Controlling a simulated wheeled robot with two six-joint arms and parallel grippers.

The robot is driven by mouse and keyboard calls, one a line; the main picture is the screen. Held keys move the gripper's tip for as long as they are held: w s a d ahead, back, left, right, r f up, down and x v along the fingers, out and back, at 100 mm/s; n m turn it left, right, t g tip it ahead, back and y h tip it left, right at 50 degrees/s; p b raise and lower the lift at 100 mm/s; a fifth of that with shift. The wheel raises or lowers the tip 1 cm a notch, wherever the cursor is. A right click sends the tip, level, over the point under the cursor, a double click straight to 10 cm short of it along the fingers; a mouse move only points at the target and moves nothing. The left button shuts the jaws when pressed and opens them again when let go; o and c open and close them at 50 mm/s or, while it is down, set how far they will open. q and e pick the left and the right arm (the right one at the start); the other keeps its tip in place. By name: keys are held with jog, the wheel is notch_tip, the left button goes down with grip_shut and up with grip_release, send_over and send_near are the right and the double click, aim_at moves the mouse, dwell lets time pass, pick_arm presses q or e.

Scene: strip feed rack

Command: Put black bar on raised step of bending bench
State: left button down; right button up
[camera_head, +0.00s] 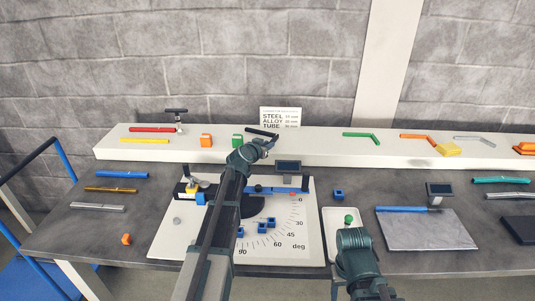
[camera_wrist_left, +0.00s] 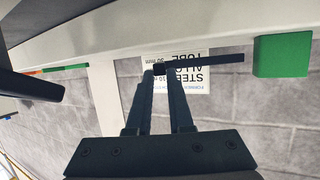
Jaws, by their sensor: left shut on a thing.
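My left gripper (camera_head: 266,141) is shut on the black bar (camera_head: 262,132) near one end of it. The left wrist view also shows the bar (camera_wrist_left: 215,61), sticking out to the right from between the fingertips (camera_wrist_left: 160,69). In the head view the bar appears over the white raised step (camera_head: 315,151), in front of the sign. Whether it touches the step cannot be told. The bending bench (camera_head: 190,172) is the grey table carrying the step. My right arm's wrist end (camera_head: 356,252) is low, near the white tray; its fingers cannot be made out.
A green block (camera_head: 238,140) stands close left of the bar on the step; an orange block (camera_head: 206,140) is further left. The sign (camera_head: 281,117) stands behind. Clear step lies right of the bar up to a bent green rod (camera_head: 362,136). A bending plate (camera_head: 315,230) lies below.

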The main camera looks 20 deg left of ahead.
pick_arm(q)
jog(key=shift+f+b, duration=0.4)
jog(key=shift+f, duration=0.5)
pick_arm(e)
jog(key=shift+f, duration=0.85)
pick_arm(q)
jog(key=shift+f, duration=0.1)
jog(key=c, duration=0.8)
grip_release()
pick_arm(e)
jog(key=shift+f, duration=0.1)
pick_arm(q)
jog(key=shift+s+r, duration=0.15)
jog(key=shift+r, duration=0.1)
jog(key=p+v, duration=0.2)
jog(key=v, duration=0.5)
jog(key=shift+s, duration=0.1)
pick_arm(e)
notch_tip(320, 180, up, 3)
jog(key=shift+f, duration=0.2)
